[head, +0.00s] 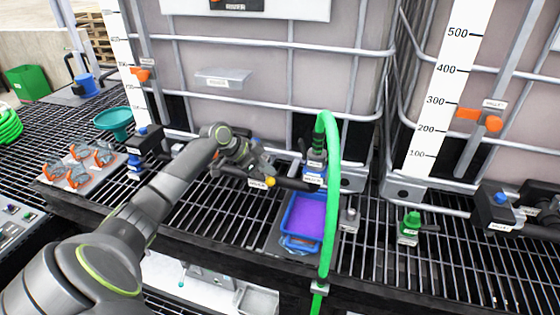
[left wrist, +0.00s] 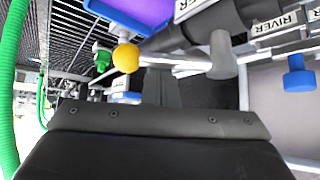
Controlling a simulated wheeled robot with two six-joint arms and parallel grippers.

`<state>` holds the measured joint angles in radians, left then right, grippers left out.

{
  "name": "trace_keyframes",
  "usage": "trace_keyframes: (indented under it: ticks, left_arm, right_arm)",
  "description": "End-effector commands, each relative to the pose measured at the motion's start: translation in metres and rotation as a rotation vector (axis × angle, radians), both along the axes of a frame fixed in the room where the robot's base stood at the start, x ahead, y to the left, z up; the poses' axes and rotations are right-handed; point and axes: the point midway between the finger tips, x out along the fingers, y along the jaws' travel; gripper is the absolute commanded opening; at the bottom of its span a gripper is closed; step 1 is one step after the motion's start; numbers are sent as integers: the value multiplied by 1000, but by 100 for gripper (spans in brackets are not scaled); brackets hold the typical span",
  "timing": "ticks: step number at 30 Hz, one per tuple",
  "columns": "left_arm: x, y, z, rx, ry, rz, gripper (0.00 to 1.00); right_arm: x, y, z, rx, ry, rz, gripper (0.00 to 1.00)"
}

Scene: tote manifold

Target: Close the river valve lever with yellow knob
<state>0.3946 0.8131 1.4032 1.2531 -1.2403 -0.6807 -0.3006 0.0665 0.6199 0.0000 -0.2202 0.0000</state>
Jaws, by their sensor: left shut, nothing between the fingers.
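The yellow knob (head: 269,181) shows in the head view beside a labelled dark pipe in front of the middle tote. In the left wrist view the yellow knob (left wrist: 126,58) is large, just left of my fingertips. Labels reading RIVER (left wrist: 276,23) sit on the dark pipework at the upper right of that view. My left gripper (left wrist: 160,88) is shut and empty, close to the knob and a pale bar. Whether it touches either cannot be told. In the head view my left gripper (head: 250,164) is small and partly lost against the pipework. My right gripper is not in view.
A green hose (head: 331,200) arches down right of the knob. A blue tray (head: 288,238) with purple contents sits on the grating below. A grey knob (left wrist: 222,55) and a blue knob (left wrist: 298,76) are near the fingers. A tote (head: 260,70) stands behind.

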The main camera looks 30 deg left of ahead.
Motion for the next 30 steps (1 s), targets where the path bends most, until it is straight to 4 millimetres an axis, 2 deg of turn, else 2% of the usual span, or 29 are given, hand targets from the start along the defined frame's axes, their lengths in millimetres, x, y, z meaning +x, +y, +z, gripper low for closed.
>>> trace_keyframes:
  ticks: [1, 3, 9, 30]
  left_arm:
    - [-2, 3, -5, -1, 3, -40, 0]
    - [-5, 5, -5, -1, 2, -108, 0]
    - [-12, 10, -3, 0, 1, -266, 0]
    - [-20, 25, 0, 2, 1, -258, 0]
  right_arm:
    - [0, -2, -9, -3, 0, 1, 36]
    - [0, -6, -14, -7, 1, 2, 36]
    - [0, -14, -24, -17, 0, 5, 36]
    - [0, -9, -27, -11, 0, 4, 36]
